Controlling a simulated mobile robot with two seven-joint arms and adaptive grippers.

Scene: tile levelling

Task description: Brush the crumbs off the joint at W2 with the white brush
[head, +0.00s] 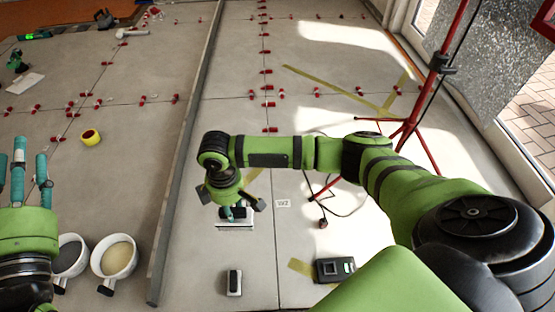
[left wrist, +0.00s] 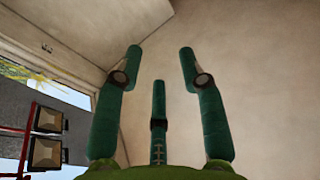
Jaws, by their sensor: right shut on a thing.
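The W2 label (head: 283,204) lies on the pale tiles, just right of a long joint (head: 278,245) running away from me. Crumbs on the joint are too small to make out. My right gripper (head: 234,210) is low over the tile left of the joint, shut on what looks like the white brush (head: 222,225). The brush's pale lower edge shows; its top is mostly hidden by the fingers. My left gripper (head: 30,168) is at the far left, its teal fingers upright, apart and empty. In the left wrist view, the same open fingers (left wrist: 160,85) point towards a bare wall and ceiling.
A long grey bar (head: 185,150) lies left of the joint. Two white tubs (head: 125,268) stand beside my left gripper. A small dark-and-white block (head: 234,282) and a dark device (head: 334,270) lie nearer me. A red tripod (head: 415,105) and a loose cable are at right.

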